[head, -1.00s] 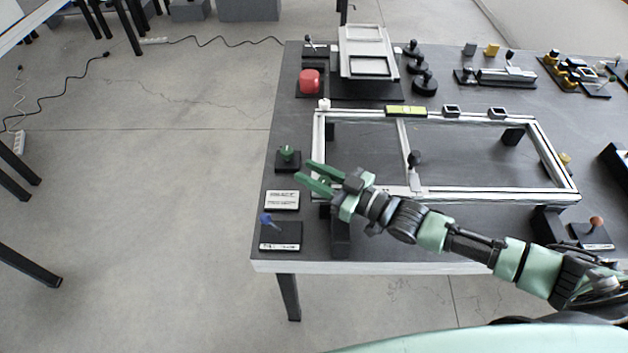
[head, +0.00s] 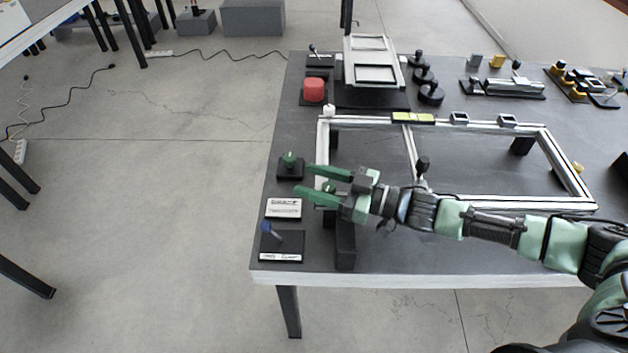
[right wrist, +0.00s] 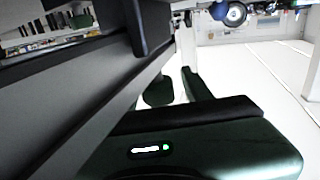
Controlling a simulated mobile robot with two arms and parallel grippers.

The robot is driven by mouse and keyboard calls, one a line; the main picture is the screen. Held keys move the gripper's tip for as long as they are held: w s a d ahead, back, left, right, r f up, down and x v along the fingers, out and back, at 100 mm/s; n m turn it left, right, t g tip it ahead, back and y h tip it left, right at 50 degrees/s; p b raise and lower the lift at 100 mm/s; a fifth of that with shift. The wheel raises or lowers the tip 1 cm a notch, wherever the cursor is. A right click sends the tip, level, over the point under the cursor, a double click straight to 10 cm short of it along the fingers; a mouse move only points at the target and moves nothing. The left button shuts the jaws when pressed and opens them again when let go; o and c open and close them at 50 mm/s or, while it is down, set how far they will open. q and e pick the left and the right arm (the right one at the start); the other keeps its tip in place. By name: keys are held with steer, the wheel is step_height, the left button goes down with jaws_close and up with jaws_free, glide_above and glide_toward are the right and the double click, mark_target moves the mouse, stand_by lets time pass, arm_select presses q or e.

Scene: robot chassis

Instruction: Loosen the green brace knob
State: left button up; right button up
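A green knob (head: 290,160) stands on a small black base near the table's left edge. A second small round green piece (head: 329,186) shows between my right fingers, by the left front corner of the metal frame; which of the two is the brace knob I cannot tell. My right gripper (head: 303,180) is open, its two green fingers apart and pointing left. The upper fingertip is just right of and below the knob on the base. Contact with the round piece cannot be judged. My left gripper is out of view.
The silver frame (head: 570,180) stands on dark blocks on the grey table. A red button (head: 314,90) and black knobs (head: 431,92) stand farther back.

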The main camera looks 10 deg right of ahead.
steer(key=shift+s+d+f, duration=0.15)
steer(key=shift+d, duration=0.1)
steer(key=b+v, duration=0.1)
steer(key=v, duration=0.5)
steer(key=shift+s+d, duration=0.4)
steer(key=shift+d, duration=0.1)
